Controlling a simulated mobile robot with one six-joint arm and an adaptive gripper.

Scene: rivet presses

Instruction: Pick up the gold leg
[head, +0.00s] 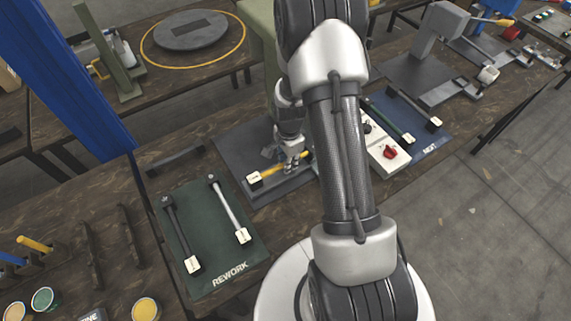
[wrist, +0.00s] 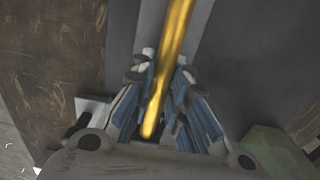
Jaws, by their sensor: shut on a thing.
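The gold leg (head: 270,173) is a slim gold rod with a white tag on a dark block at its left end. In the head view it lies over the grey press base (head: 240,150); I cannot tell whether it touches it. My gripper (head: 291,165) points down at the leg from above. In the wrist view my gripper (wrist: 160,95) is shut on the gold leg (wrist: 176,35), which runs between the fingers and on toward the top edge. My arm hides part of the press.
Left of the press base, a green REWORK mat (head: 215,262) holds a black leg (head: 178,230) and a silver leg (head: 230,210). To the right are a white control box with a red knob (head: 389,152) and a blue NEXT mat (head: 432,148) with more legs. A blue post (head: 75,85) stands at left.

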